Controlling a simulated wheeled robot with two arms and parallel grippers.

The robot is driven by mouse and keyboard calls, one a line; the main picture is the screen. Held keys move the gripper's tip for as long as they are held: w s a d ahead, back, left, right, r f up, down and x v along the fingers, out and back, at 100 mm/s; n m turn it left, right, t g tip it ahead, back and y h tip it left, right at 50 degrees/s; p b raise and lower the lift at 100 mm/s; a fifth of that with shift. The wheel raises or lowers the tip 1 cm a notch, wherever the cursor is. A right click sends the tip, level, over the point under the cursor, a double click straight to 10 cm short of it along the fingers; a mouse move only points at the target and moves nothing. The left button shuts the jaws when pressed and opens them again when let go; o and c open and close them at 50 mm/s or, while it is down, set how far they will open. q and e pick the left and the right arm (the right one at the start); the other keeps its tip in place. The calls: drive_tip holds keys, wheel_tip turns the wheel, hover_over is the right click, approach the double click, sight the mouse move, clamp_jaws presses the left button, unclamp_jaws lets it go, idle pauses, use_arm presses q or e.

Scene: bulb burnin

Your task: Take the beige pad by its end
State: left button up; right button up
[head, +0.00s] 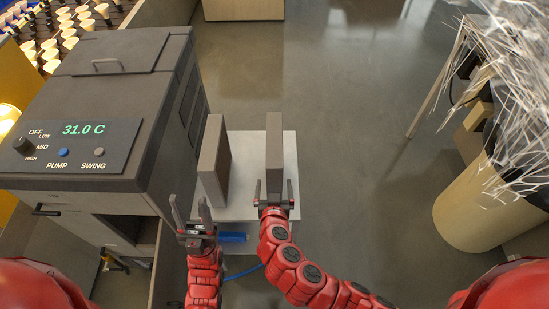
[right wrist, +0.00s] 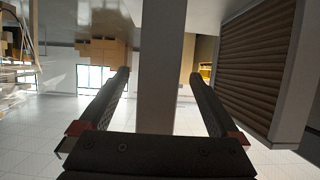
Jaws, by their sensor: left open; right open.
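Two grey-brown pads stand on edge on a pale stand (head: 240,145); I cannot tell by colour which is the beige one. The right pad (head: 274,145) has its near end between the fingers of my right gripper (head: 273,189), which is open. In the right wrist view this pad (right wrist: 162,60) rises between the open fingers (right wrist: 160,80), with gaps on both sides. The left pad (head: 214,160) stands apart from it; in the right wrist view it shows a ribbed brown face (right wrist: 250,62). My left gripper (head: 190,205) is open and empty, just nearer than the left pad.
A grey cooler unit (head: 110,85) reading 31.0 C stands at the left. A blue part (head: 233,237) and a blue hose (head: 245,272) lie near my left gripper. A beige bin (head: 475,215) with pale strands stands at the right.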

drive_tip(key=shift+w+p, duration=0.3)
drive_tip(key=shift+p, duration=0.05)
drive_tip(key=p+x, duration=0.2)
drive_tip(key=x, duration=0.1)
drive_tip(key=shift+w+f, duration=0.1)
drive_tip(key=shift+f, duration=0.3)
drive_tip(key=shift+w+f+p, duration=0.35)
drive_tip(key=shift+w, duration=0.1)
clamp_jaws()
